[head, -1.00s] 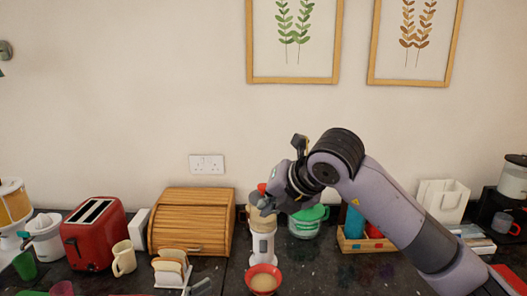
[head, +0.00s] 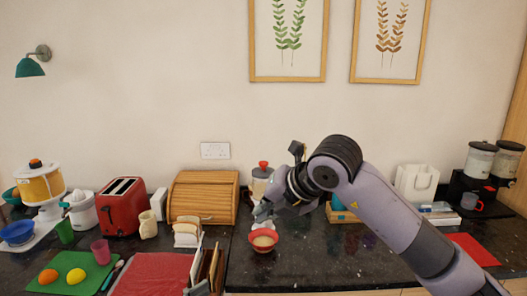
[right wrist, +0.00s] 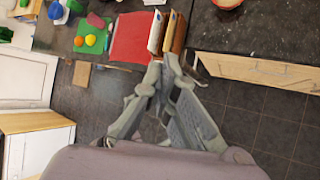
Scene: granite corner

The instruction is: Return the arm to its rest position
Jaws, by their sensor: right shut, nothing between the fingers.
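My right arm comes in from the lower right in the head view. My right gripper (head: 262,212) is in front of the coffee grinder (head: 262,178), which has a red knob and is partly hidden by it. In the right wrist view the fingers of the right gripper (right wrist: 168,65) meet at their tips with nothing between them. They show over the floor and the counter's front edge, near the upright boards (right wrist: 165,32). My left gripper is not in view.
A red bowl (head: 263,240) of pale liquid stands just below the gripper. The counter (head: 330,265) right of the bowl is clear.

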